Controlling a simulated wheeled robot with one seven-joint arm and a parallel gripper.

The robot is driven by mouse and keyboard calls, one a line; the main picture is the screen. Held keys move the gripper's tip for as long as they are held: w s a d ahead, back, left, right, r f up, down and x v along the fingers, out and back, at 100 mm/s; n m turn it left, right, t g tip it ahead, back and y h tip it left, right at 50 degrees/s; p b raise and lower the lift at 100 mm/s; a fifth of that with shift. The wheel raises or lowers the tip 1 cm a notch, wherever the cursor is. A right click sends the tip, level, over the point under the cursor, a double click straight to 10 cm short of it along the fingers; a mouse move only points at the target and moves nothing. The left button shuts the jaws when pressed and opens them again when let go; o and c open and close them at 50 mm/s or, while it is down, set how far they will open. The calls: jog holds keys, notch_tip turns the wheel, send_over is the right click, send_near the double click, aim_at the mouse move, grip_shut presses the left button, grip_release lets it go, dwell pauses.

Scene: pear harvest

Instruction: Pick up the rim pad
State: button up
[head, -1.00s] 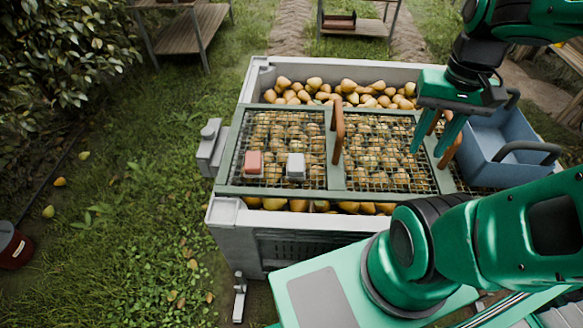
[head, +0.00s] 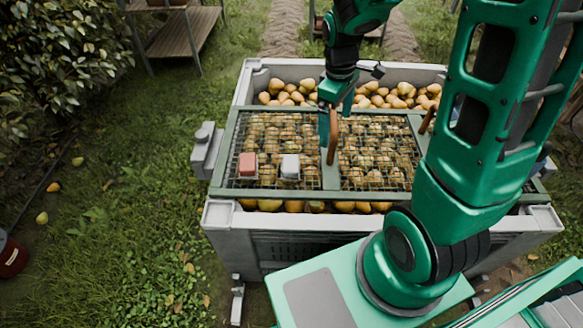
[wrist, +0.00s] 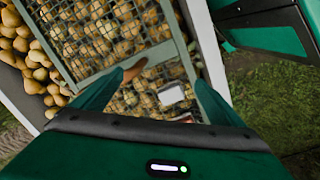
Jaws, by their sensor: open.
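A red block (head: 248,164) and a light grey block (head: 290,166) rest side by side on the left mesh lid (head: 228,150) of the pear bin. I cannot tell whether one of them is the rim pad. My gripper (head: 327,138) is open and empty, pointing down over the lids by the brown handle, up and to the right of both blocks in the head view. In the wrist view the grey block (wrist: 172,94) and part of the red block (wrist: 183,119) show towards the right finger of my gripper (wrist: 160,78). The gripper body partly hides the red one.
Pears fill the bin (head: 225,215) under two mesh lids with green frames. Brown handles (head: 333,130) stand up from the lids. A grey fitting (head: 206,146) sits at the bin's left rim. My arm covers the bin's right side.

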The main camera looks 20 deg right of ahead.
jog(key=w+a+f+n, duration=0.7)
jog(key=a+f, duration=0.3)
send_over(291, 163)
jog(key=shift+y, duration=0.4)
notch_tip(291, 163, down, 5)
jog(key=shift+r, duration=0.15)
jog(key=shift+f, duration=3.2)
jog(key=c, duration=1.2)
